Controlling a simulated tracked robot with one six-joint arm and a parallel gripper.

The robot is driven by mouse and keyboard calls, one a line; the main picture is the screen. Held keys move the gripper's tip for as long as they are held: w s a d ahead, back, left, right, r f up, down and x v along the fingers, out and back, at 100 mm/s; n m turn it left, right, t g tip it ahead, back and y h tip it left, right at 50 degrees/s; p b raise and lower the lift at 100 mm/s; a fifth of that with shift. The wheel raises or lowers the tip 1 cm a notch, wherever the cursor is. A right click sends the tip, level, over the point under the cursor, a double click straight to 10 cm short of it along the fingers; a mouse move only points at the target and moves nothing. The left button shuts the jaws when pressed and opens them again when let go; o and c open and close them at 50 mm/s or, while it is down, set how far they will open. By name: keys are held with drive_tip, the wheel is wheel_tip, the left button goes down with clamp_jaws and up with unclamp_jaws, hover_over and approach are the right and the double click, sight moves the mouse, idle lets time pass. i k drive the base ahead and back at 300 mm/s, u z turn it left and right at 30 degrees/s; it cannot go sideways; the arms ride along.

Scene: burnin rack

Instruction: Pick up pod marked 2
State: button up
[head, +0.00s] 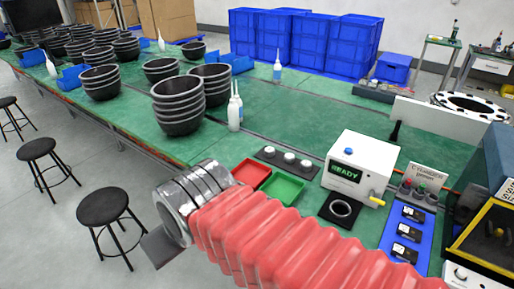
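I cannot read a mark 2 on anything, so I cannot tell which thing is the pod marked 2. Several small capped pieces (419,190) stand in a dark holder at the right, in front of a small sign. Three white-topped round pieces (289,157) sit on a dark strip near the middle. A blue tray (391,238) holds three black labelled blocks (407,232). My gripper (160,246) shows only as a grey plate past the metal end of my arm, left of these things and over the bench's near edge. Its fingertips cannot be made out.
A white box (366,150) reading READY has a yellow handle; a black square with a ring (341,208) lies before it. Red (251,172) and green (283,187) trays are beside my arm. Bowl stacks (179,106) stand left. A yellow-edged case (490,240) stands far right.

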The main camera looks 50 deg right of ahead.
sight(269, 152)
drive_tip(key=z, duration=0.4)
drive_tip(key=i, duration=1.1)
drive_tip(key=z, duration=0.6)
